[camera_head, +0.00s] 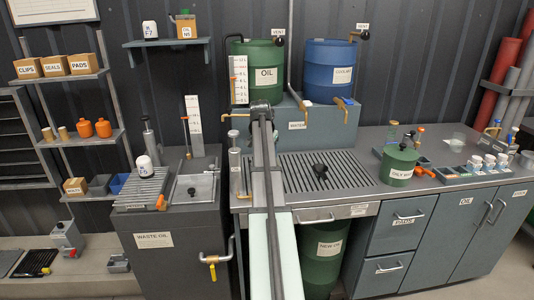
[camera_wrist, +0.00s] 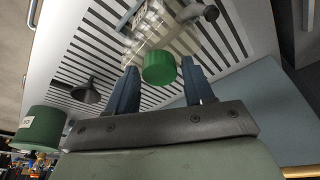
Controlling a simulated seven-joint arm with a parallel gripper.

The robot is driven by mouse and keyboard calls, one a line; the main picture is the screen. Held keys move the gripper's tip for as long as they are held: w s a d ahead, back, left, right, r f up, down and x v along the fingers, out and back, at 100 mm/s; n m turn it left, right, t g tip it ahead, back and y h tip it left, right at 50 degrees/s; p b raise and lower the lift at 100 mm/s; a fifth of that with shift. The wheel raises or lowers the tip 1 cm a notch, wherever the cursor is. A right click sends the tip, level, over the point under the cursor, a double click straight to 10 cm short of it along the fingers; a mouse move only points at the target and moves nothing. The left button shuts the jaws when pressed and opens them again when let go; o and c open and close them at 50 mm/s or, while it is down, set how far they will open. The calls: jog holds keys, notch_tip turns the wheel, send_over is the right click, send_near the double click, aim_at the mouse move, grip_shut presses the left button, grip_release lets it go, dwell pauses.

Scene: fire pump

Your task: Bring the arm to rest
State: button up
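My gripper (camera_wrist: 158,66) has its two dark blue fingers spread apart in the wrist view. A green cap (camera_wrist: 159,68) shows between the fingertips, with a visible gap on each side. A clear, see-through body (camera_wrist: 160,28) shows beyond the cap, over the slotted grate. I cannot tell how far it is from the fingers. In the camera_head view my arm reaches forward over the bench, its end (camera_head: 262,108) in front of the blue-grey drum stand. The fingers are not clear there, and I cannot make out the green cap.
The slotted grate (camera_head: 285,168) carries a dark funnel (camera_head: 320,171). Right of it stand a green can (camera_head: 398,165) and a tray of small bottles (camera_head: 483,166). Behind are a green oil drum (camera_head: 258,80) and a blue drum (camera_head: 330,65). The waste-oil cabinet (camera_head: 150,262) stands left.

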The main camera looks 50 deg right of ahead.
jog(key=c, duration=0.7)
jog(key=shift+n+t+y, duration=0.3)
jog(key=shift+n+t, duration=0.3)
jog(key=shift+n, duration=1.7)
jog(key=shift+r, duration=1.6)
jog(key=shift+s+r, duration=0.1)
jog(key=shift+r, duration=1.85)
